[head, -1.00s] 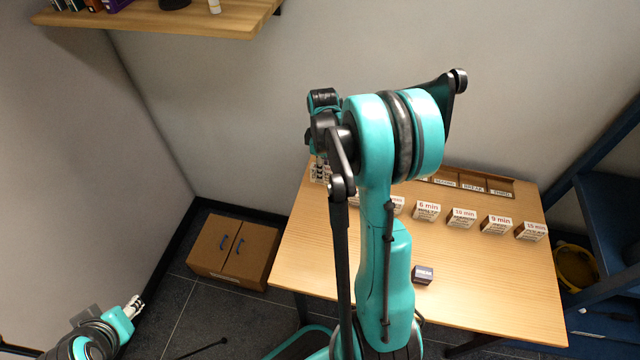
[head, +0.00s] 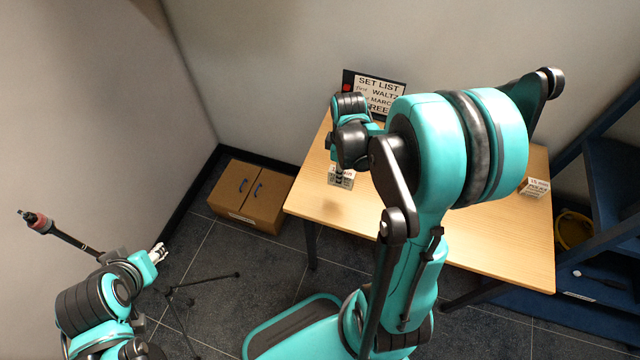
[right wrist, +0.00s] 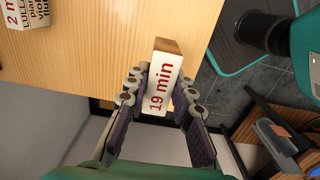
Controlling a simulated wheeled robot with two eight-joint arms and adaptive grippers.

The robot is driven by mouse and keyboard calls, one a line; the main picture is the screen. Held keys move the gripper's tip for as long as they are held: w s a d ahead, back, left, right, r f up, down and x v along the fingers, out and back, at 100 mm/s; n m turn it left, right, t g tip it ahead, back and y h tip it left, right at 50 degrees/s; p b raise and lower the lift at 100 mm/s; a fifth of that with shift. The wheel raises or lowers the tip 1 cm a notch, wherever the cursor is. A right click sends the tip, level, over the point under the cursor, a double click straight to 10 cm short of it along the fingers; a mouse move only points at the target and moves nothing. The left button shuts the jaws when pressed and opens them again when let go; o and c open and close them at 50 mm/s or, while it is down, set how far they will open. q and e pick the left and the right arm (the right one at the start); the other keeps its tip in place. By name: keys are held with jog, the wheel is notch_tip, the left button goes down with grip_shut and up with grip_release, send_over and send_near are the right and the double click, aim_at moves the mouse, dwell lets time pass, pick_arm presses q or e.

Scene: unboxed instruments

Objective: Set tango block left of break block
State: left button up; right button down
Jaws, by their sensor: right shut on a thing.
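My right gripper (right wrist: 161,80) is shut on a block (right wrist: 162,78) with a white face marked "19 min" in red and bare wood at one end. The face I see gives no piece name, so I cannot tell whether it is the tango block. In the head view, the right gripper (head: 340,170) is over the table's left part, with a white-labelled block (head: 341,180) at its fingertips. The break block is not visible; my right arm hides much of the table. My left gripper (head: 157,253) is off to the left, away from the table; its jaw state is unclear.
The wooden table (head: 500,265) has bare room at the front. A "SET LIST" sign (head: 375,92) stands at its back. One labelled block (head: 535,186) is at the right; a "2 min" block (right wrist: 26,12) shows in the wrist view.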

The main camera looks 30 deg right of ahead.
jog(key=w+a+f, duration=0.1)
jog(key=w, duration=0.1)
jog(key=w+a+f+b, duration=0.1)
jog(key=w+f, duration=0.1)
jog(key=w+a+f+b, duration=0.1)
jog(key=w, duration=0.1)
jog(key=shift+w+a+f, duration=0.15)
jog(key=shift+w+f, duration=0.15)
jog(key=shift+w, duration=0.05)
notch_tip(320, 180, down, 4)
jog(key=shift+f+b, duration=0.1)
jog(key=shift+b, duration=0.9)
jog(key=shift+f, duration=0.15)
jog(key=c, duration=1.3)
grip_release()
jog(key=shift+r, duration=0.2)
